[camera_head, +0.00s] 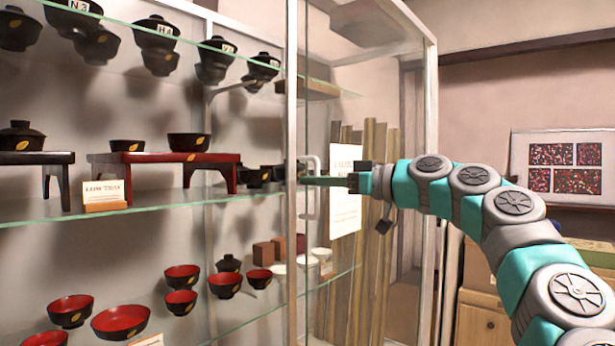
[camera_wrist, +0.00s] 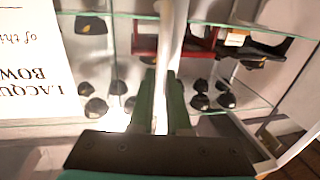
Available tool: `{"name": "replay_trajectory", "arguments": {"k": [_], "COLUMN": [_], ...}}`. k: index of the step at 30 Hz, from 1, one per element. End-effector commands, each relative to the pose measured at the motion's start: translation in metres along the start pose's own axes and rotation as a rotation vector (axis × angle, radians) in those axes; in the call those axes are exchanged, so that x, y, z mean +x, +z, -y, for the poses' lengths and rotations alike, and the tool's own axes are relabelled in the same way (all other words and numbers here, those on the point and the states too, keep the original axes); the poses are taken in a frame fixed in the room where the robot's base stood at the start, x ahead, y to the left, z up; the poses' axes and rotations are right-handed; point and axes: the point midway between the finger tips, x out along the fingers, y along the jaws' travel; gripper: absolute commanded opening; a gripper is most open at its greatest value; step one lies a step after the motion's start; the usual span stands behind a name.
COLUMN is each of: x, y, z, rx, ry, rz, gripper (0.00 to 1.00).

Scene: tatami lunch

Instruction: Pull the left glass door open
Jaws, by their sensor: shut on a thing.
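The glass door (camera_head: 319,110) of the display cabinet is a clear pane beside a white upright. Its white bar handle (camera_head: 312,162) is near the pane's left edge in the head view. My gripper (camera_head: 308,181) reaches in from the right and is at the handle. In the wrist view, my gripper (camera_wrist: 160,95) has its green fingers on either side of a white upright bar (camera_wrist: 173,45), shut on it. The fingers partly hide the bar. I cannot tell how far the door stands open.
Glass shelves (camera_head: 150,208) hold several lacquer bowls and a red stand (camera_head: 170,158). A white sign (camera_head: 346,190) is behind my gripper; its text is upside down in the wrist view (camera_wrist: 30,70). Wooden slats (camera_head: 372,260) stand behind the glass. A framed picture (camera_head: 520,165) and boxes are at right.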

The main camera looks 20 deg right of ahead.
Motion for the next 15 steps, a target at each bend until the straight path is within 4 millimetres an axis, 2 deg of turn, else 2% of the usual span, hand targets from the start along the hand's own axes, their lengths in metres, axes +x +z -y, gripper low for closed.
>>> {"name": "replay_trajectory", "arguments": {"k": [6,15], "x": [-0.0017,-0.0018], "y": [-0.0026,-0.0027], "z": [-0.0068,-0.0067], "rx": [0.0,-0.001], "ry": [0.003,0.002], "rz": [-0.005,-0.005], "gripper": [0.0,0.0]}}
